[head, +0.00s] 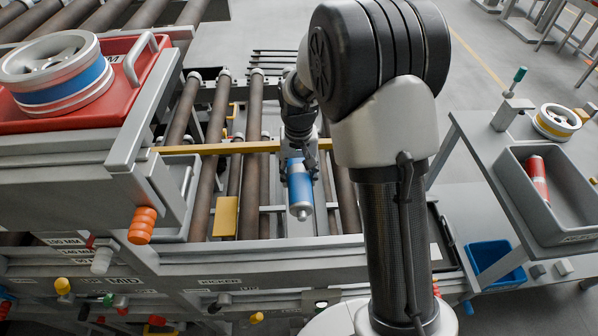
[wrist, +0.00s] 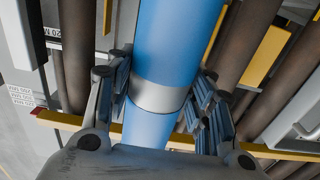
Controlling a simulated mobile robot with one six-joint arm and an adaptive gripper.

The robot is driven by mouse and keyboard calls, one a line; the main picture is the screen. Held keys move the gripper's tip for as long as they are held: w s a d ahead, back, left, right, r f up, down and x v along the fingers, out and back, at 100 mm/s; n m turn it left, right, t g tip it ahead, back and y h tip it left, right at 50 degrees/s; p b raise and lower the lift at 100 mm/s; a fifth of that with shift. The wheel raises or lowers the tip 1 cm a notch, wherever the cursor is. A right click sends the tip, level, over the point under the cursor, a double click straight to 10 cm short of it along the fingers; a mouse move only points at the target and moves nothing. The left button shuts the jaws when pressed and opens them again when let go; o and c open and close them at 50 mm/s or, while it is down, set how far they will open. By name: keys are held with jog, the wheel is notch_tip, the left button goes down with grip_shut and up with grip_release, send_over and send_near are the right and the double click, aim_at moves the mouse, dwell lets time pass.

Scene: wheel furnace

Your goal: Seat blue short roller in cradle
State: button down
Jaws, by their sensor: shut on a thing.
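The blue short roller (head: 300,190) has a pale metal end and a thin end pin. My gripper (head: 300,150) is shut on it, over the conveyor of brown rollers (head: 252,150). In the wrist view the roller (wrist: 178,45) passes between the two fingers of my gripper (wrist: 160,97), at its silver middle band. The roller's far end is hidden behind my gripper in the head view. I cannot make out which part is the cradle, or whether the roller touches anything below it.
A yellow bar (head: 215,149) crosses the conveyor. A wheel (head: 55,72) sits on a red tray (head: 140,72) at the left. A side table at the right has a grey bin (head: 528,207) with a red roller (head: 537,178). A blue bin (head: 490,252) is below.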

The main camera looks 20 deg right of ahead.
notch_tip(320, 180, down, 9)
jog(key=b, duration=0.5)
dwell(0.3)
jog(key=shift+f+b, duration=1.7)
jog(key=shift+f, duration=0.95)
dwell(2.6)
jog(key=c, duration=1.1)
grip_release()
jog(key=o, duration=0.4)
jog(key=shift+s+f, duration=0.1)
jog(key=shift+r+p, duration=2.95)
jog(key=shift+r, duration=1.1)
